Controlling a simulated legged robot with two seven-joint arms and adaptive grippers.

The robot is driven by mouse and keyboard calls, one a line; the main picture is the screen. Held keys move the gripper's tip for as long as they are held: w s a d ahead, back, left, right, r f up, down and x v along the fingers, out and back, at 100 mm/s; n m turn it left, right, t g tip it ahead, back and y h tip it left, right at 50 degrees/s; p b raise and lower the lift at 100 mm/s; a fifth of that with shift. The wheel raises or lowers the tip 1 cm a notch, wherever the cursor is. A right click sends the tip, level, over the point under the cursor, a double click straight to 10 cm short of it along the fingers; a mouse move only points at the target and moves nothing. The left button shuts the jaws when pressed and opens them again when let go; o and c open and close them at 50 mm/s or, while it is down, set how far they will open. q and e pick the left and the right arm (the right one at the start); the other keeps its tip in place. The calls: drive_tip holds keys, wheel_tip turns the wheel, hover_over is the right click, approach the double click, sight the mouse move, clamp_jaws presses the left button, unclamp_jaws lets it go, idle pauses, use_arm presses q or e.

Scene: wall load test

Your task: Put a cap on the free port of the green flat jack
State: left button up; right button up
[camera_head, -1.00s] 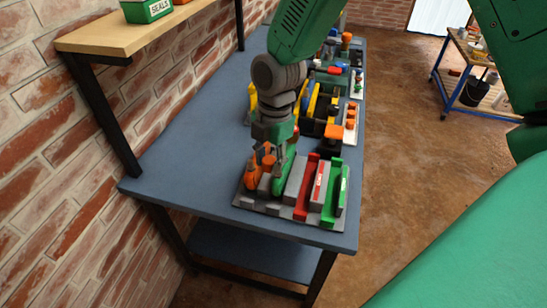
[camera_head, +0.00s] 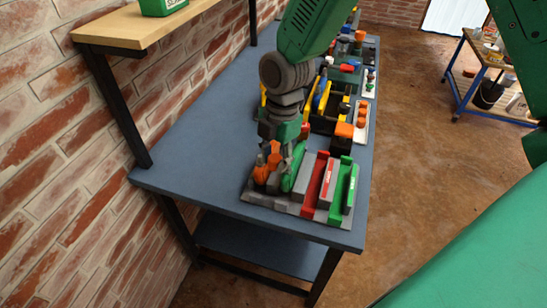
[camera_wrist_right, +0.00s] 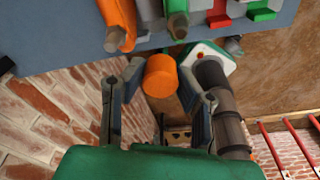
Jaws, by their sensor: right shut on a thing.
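My right gripper (camera_head: 279,156) is at the left end of the grey rack (camera_head: 262,202). In the right wrist view it (camera_wrist_right: 160,95) is shut on an orange cap (camera_wrist_right: 160,77), with a finger on each side. The green flat jack (camera_head: 336,196) stands upright at the right end of the rack, beside a red one (camera_head: 315,186). Part of green shows at the top of the wrist view (camera_wrist_right: 264,12). Its free port cannot be made out clearly. The held cap is apart from the green flat jack. My left gripper is not in view.
An orange tool-like piece (camera_head: 261,174) and a green piece (camera_head: 295,168) stand beside the gripper. Several coloured parts and orange caps (camera_head: 361,115) lie farther along the blue-grey table (camera_head: 200,150). The left tabletop is clear.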

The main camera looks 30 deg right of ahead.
sight(280, 156)
drive_tip(key=shift+d+f, duration=0.2)
drive_tip(key=shift+d, duration=0.5)
drive_tip(key=shift+d+f, duration=0.2)
drive_tip(key=shift+d, duration=0.45)
drive_tip(key=o, duration=0.9)
drive_tip(key=shift+a+r, duration=0.1)
drive_tip(key=shift+a, duration=0.35)
drive_tip(key=o, duration=0.3)
drive_tip(key=shift+a+r, duration=0.15)
drive_tip(key=shift+a, duration=0.4)
drive_tip(key=shift+d, duration=0.6)
drive_tip(key=shift+d+f, duration=0.2)
drive_tip(key=shift+d, duration=0.1)
drive_tip(key=shift+a+r+p, duration=0.35)
drive_tip(key=shift+r+p, duration=0.15)
drive_tip(key=shift+r, duration=0.05)
drive_tip(key=shift+a+r+p, duration=0.3)
drive_tip(key=shift+r+p, duration=0.15)
drive_tip(key=shift+r, duration=0.1)
drive_tip(key=shift+a+r+p, duration=0.15)
drive_tip(key=shift+r+p, duration=0.4)
drive_tip(key=shift+r, duration=0.1)
drive_tip(key=r+p, duration=0.4)
drive_tip(key=shift+d+r+p, duration=0.25)
drive_tip(key=shift+r+p, duration=0.15)
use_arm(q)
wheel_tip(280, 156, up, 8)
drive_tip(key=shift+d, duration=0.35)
use_arm(e)
drive_tip(key=shift+a, duration=0.1)
